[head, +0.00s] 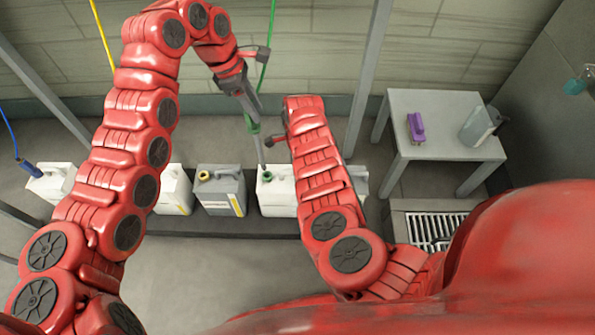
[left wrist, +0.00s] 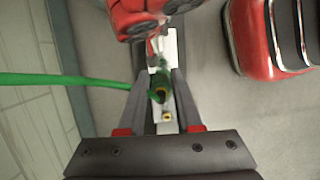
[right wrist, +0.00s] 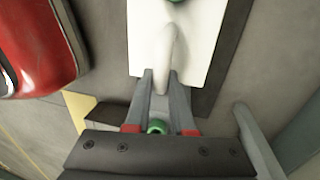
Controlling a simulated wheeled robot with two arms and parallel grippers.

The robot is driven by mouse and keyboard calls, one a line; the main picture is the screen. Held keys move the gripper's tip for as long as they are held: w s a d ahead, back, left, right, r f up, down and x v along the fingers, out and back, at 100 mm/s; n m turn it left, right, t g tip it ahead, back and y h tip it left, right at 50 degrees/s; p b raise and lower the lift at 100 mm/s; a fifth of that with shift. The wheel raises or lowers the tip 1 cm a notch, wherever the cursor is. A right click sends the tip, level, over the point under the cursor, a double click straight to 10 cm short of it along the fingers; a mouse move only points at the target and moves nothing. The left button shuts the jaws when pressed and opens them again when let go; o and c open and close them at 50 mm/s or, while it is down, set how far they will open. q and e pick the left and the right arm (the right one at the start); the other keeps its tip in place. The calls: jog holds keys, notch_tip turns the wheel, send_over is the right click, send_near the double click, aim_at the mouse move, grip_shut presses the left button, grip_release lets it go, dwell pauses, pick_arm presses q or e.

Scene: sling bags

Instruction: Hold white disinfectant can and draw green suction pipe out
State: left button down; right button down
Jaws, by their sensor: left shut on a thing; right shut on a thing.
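The white can (head: 283,192) stands in the floor row with a green ring at its mouth (head: 267,176). My left gripper (head: 250,122) is above it, shut on the green fitting of the suction pipe (left wrist: 159,84). The pipe's grey tube (head: 258,150) points down to the can's mouth; I cannot tell whether its tip is inside. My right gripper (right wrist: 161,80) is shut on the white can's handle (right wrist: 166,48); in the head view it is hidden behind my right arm. The green hose (head: 268,50) rises from the fitting and runs left in the left wrist view (left wrist: 60,80).
A grey can with a yellow mouth (head: 220,190) stands just left of the white can. Other white cans (head: 174,188) (head: 52,183) are further left, one with a blue pipe (head: 28,168). A grey table (head: 430,110) at right bears a purple item (head: 416,127) and a grey container (head: 478,125).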

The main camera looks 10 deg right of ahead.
dwell(0.3)
jog(key=c, duration=0.7)
grip_release()
jog(key=r, duration=0.4)
jog(key=w+r, duration=0.1)
jog(key=r, duration=0.2)
jog(key=w+r, duration=0.1)
jog(key=r, duration=0.3)
jog(key=shift+w+d+r, duration=0.15)
jog(key=shift+d+r, duration=0.15)
jog(key=shift+r, duration=0.05)
